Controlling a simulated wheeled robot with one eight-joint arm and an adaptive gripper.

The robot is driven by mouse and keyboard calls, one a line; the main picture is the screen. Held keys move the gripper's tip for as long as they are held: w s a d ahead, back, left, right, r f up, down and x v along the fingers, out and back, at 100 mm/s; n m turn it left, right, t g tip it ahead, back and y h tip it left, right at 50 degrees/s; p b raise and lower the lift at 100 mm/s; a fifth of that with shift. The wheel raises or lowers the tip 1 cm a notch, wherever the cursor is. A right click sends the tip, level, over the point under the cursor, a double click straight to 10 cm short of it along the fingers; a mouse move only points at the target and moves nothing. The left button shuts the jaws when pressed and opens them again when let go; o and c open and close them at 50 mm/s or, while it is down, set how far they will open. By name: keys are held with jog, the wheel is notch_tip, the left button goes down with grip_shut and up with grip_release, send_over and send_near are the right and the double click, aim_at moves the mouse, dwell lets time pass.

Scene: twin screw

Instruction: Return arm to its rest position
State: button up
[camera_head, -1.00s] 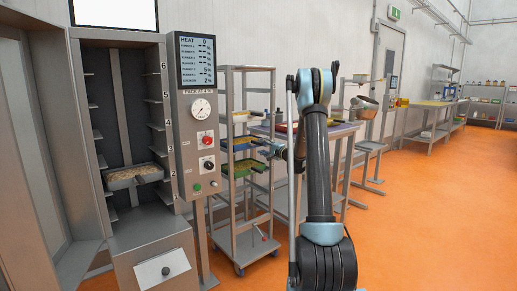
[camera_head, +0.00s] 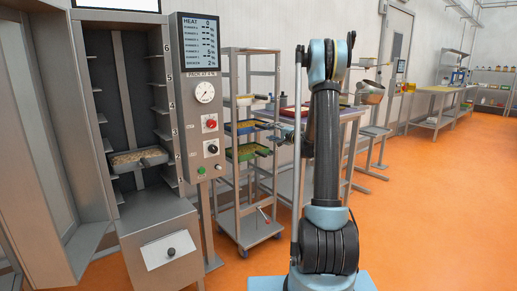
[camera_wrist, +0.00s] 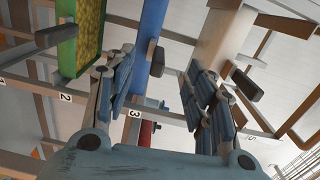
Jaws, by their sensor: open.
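My gripper (camera_wrist: 162,90) is open and empty in the wrist view, its two blue-grey fingers well apart. In the head view my arm stands folded upright right of centre, and my gripper (camera_head: 284,136) shows small and partly hidden beside the arm, near the rack. Beyond the fingers in the wrist view are a green tray (camera_wrist: 90,32) with yellowish contents and the blue side of another tray (camera_wrist: 150,30). Nothing is between the fingers.
A tall open cabinet (camera_head: 115,110) with a tray (camera_head: 138,160) stands left, beside a control panel (camera_head: 205,95). A wheeled rack (camera_head: 250,228) holds several trays close to my gripper. Tables stand behind my arm. The orange floor (camera_head: 430,200) at right is clear.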

jog(key=s+a+r+n+g+h, duration=0.1)
jog(key=s+a+n+g+h, duration=0.2)
jog(key=s, duration=1.1)
jog(key=s+a+n+g, duration=0.3)
jog(key=s+n+g, duration=0.1)
jog(key=s, duration=1.1)
jog(key=s+d+f+n+g+h, duration=0.1)
jog(key=s+d+f, duration=0.3)
jog(key=s, duration=0.6)
jog(key=s+d+f+n+g+h, duration=0.1)
jog(key=s+d+f+h, duration=0.3)
jog(key=s, duration=0.7)
jog(key=s+d+f+n+g+h, duration=0.1)
jog(key=s+d+f+g+h, duration=0.1)
jog(key=s, duration=0.9)
notch_tip(320, 180, down, 4)
jog(key=shift+d+r+g+h, duration=0.1)
jog(key=shift+d+g+h, duration=0.35)
jog(key=shift+d, duration=0.55)
